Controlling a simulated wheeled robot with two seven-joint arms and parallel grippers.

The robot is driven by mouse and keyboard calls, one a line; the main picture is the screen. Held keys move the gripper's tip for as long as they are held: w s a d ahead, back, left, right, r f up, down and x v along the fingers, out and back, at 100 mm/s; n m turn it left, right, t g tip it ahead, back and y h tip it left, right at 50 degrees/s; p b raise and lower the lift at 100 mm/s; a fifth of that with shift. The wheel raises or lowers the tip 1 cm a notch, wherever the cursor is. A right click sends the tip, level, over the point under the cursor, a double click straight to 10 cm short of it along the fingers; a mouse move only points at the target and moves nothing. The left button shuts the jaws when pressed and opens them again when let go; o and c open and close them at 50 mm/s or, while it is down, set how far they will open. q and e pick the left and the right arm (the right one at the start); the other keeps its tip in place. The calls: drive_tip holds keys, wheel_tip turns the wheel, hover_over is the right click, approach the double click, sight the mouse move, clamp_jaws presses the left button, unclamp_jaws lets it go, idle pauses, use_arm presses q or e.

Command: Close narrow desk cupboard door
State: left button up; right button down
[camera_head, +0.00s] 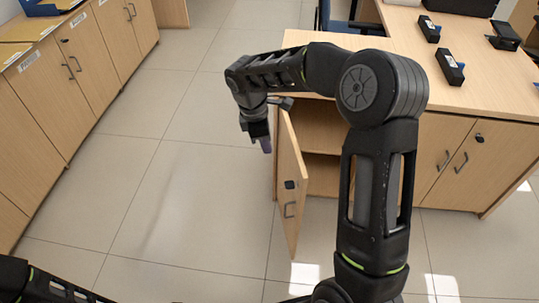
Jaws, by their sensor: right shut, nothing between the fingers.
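The narrow cupboard door (290,187) of the wooden desk stands open, swung out towards me, with a dark lock and a metal handle on its face. The shelved inside of the cupboard (321,128) shows behind it. My right gripper (266,146) points down just left of the door's upper edge, with its fingers shut and empty. I cannot tell whether it touches the door. My right arm hides part of the cupboard opening. Only part of my left arm shows at the lower left; its gripper is out of view.
The desk top (410,40) carries several small black devices. Closed double doors (457,162) are to the right of my arm. A row of wooden cabinets (80,60) lines the left side. The tiled floor (170,200) between is clear. A blue chair (345,24) stands behind the desk.

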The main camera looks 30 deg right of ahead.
drive_tip(key=shift+s+d+r+n+g, duration=0.1)
drive_tip(key=shift+s+d+n+g, duration=0.15)
drive_tip(key=shift+s, duration=0.3)
drive_tip(key=shift+s+d+r+n+g, duration=0.15)
drive_tip(key=shift+s+n, duration=0.1)
drive_tip(key=shift+s, duration=0.25)
drive_tip(key=shift+f, duration=0.15)
drive_tip(key=d+f, duration=0.1)
drive_tip(key=f, duration=0.2)
drive_tip(key=s+d+f, duration=0.1)
drive_tip(key=d+f, duration=0.1)
drive_tip(key=f, duration=0.1)
drive_tip(key=s+d+f, duration=0.1)
drive_tip(key=d+f, duration=0.1)
drive_tip(key=f, duration=0.1)
drive_tip(key=shift+d+f, duration=0.1)
drive_tip(key=shift+f, duration=0.15)
drive_tip(key=shift+s+d, duration=0.15)
drive_tip(key=shift+d, duration=0.25)
